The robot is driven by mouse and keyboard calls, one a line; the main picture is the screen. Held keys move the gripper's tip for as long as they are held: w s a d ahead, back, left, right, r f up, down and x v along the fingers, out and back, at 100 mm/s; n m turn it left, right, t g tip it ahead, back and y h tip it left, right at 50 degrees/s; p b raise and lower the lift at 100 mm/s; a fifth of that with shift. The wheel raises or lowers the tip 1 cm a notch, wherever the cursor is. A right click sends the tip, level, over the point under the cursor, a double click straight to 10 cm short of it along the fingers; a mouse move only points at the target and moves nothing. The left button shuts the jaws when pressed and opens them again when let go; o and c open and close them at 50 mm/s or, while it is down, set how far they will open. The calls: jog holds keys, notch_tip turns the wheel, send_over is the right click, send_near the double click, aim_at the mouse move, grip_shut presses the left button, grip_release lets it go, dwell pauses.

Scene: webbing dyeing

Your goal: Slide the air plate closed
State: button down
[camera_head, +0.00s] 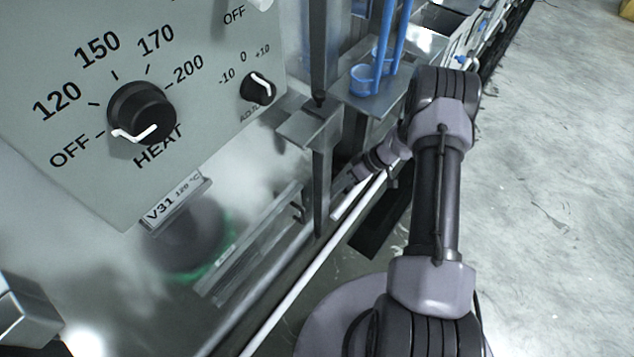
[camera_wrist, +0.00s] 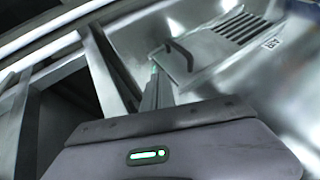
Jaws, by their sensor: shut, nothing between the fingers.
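The air plate (camera_wrist: 192,66) is a flat metal plate with a dark bar handle (camera_wrist: 178,52), at the upper middle of the wrist view. Several dark vent slots (camera_wrist: 240,27) lie uncovered to its right, with an AIR label (camera_wrist: 271,43) beside them. My gripper (camera_wrist: 155,76) is shut and empty, its fingertips close to the plate's left edge and left of the handle. I cannot tell whether they touch. In the head view my gripper (camera_head: 340,202) is low beside the machine wall, right of the handle (camera_head: 298,212).
A metal post (camera_head: 321,180) stands close to my gripper in the head view. A white rail (camera_head: 300,285) runs along the machine's foot. The HEAT dial panel (camera_head: 140,110) is at upper left, and a blue cup (camera_head: 362,80) sits on a shelf. Open floor (camera_head: 560,200) lies right.

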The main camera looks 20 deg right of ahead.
jog(key=a+f+b, duration=0.3)
jog(key=a+f, duration=0.5)
jog(key=a, duration=0.1)
jog(key=shift+s+a, duration=0.35)
jog(key=shift+a, duration=0.05)
jog(key=shift+s, duration=0.1)
